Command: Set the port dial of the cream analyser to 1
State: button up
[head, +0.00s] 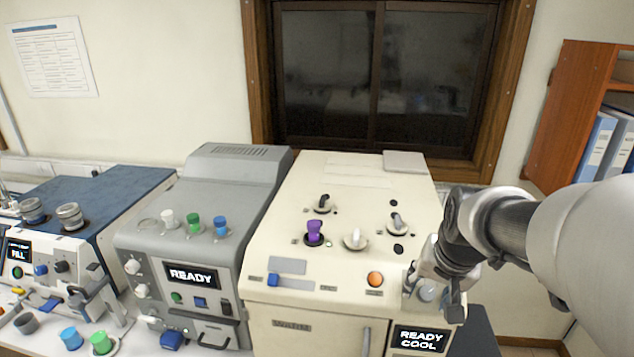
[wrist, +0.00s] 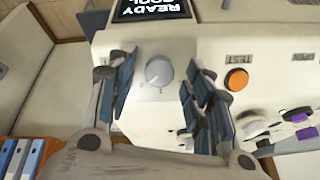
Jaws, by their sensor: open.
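The cream analyser (head: 340,318) stands at the centre of the head view, its screen reading READY COOL. My gripper (wrist: 157,78) is open, with one finger on each side of the dial and no clear contact. In the head view my gripper (head: 434,298) is at the right of the front panel, partly covering the dial. The dial's markings are too small to read.
A grey analyser (head: 240,175) stands close on the left. A shelf with blue binders (head: 596,145) is at right.

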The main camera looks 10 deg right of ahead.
jog(key=shift+w+f, duration=0.15)
jog(key=shift+f, duration=0.25)
jog(key=c, duration=1)
jog(key=shift+c, duration=0.2)
